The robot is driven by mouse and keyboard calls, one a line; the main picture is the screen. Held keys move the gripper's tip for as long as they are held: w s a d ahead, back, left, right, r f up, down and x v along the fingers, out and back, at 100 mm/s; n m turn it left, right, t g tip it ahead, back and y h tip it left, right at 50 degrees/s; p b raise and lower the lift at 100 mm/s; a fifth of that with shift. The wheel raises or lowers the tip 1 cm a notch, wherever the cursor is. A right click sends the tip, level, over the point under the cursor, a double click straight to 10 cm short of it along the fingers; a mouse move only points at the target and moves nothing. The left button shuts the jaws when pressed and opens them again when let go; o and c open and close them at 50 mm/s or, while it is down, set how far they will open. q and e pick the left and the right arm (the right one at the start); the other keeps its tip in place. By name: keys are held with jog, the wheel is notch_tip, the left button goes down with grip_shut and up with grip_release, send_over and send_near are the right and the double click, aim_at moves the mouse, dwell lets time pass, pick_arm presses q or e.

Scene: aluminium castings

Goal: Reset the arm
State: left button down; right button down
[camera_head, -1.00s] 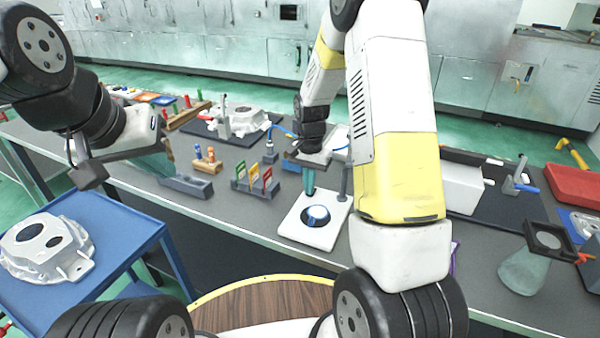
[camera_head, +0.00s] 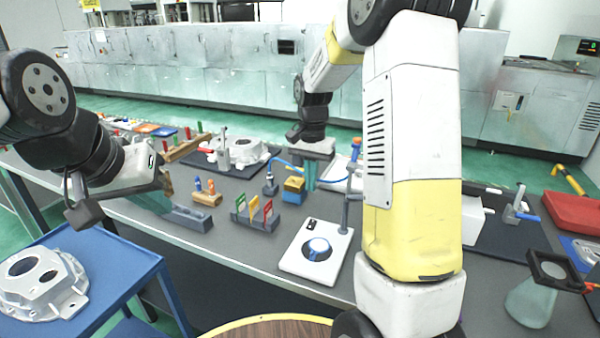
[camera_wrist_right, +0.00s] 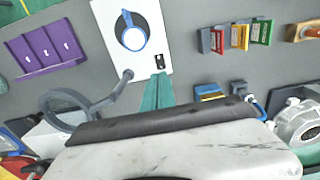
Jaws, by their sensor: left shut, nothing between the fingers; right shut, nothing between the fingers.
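My right arm reaches from the lower right over the bench in the head view. Its shut, empty gripper (camera_head: 310,180) has teal fingers pointing down, behind the white plate with a round dial (camera_head: 297,262) and beside a yellow-and-blue block (camera_head: 294,190). My left gripper (camera_head: 157,200) is shut and empty near the bench's left front edge, beside a grey slotted block (camera_head: 192,219).
A blue cart (camera_head: 120,268) with a casting (camera_head: 38,284) stands at the left. A card holder (camera_head: 256,216), a magnifier stand (camera_head: 346,212) and another casting (camera_head: 240,152) are on the bench. A purple numbered rack (camera_wrist_right: 45,53) shows in the right wrist view.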

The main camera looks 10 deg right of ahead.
jog(key=shift+r, duration=0.75)
jog(key=s+a+r+n+t+y, duration=0.1)
jog(key=s+r+n+t, duration=0.4)
jog(key=s, duration=0.6)
jog(key=s+a+r+n+t+y, duration=0.1)
jog(key=s+r+n, duration=0.1)
jog(key=s+r, duration=0.75)
jog(key=m+g+h, duration=0.3)
jog(key=m+g, duration=0.1)
jog(key=m, duration=0.3)
send_over(313, 221)
jog(key=s+a, duration=0.2)
jog(key=s, duration=0.1)
notch_tip(313, 221, down, 14)
jog(key=f, duration=0.4)
jog(key=w+d+f, duration=0.1)
jog(key=f, duration=0.4)
jog(key=w+f, duration=0.1)
jog(key=f, duration=0.4)
jog(key=shift+w+d+f, duration=0.1)
jog(key=shift+w+d, duration=0.1)
jog(key=shift+d, duration=0.1)
